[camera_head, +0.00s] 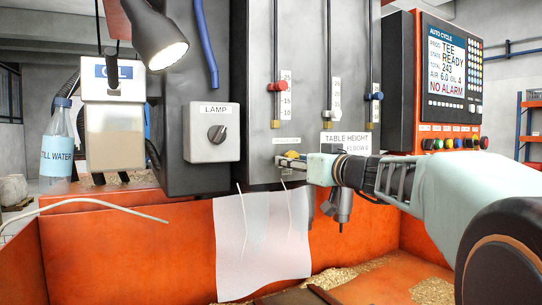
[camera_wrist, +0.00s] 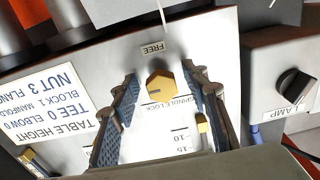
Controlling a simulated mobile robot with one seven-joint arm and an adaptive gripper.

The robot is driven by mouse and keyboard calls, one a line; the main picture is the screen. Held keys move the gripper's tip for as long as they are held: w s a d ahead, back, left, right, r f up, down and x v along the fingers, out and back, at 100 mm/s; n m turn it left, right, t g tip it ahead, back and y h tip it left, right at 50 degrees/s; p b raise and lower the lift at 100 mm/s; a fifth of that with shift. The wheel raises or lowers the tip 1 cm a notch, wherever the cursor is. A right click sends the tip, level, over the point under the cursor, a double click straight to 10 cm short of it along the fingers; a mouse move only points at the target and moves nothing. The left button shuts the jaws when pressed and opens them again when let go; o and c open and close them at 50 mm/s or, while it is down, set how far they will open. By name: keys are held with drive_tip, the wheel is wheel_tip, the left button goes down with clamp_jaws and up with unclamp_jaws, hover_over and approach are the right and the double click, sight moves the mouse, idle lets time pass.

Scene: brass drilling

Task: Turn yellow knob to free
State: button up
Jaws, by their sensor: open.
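The yellow knob (camera_wrist: 160,87) shows in the wrist view on a light grey panel, with the word FREE (camera_wrist: 153,49) above it in the picture and a SPINDLE LOCK label (camera_wrist: 167,104) below it. My gripper (camera_wrist: 159,76) is open, with one dark ribbed finger on each side of the knob. Gaps show between the knob and both fingers, and I see no contact. In the head view the knob (camera_head: 291,154) is small and partly hidden by my gripper (camera_head: 290,164), which reaches the panel from the right.
A LAMP switch box (camera_head: 212,133) stands left of the knob in the head view. A TABLE HEIGHT placard (camera_head: 346,140) is close on the right. Slider scales rise above. A lit control screen (camera_head: 448,66) is further right. A translucent sheet (camera_head: 262,245) hangs below.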

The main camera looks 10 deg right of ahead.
drive_tip(key=shift+w+a, duration=0.1)
drive_tip(key=shift+w, duration=0.1)
drive_tip(key=shift+c, duration=0.4)
clamp_jaws()
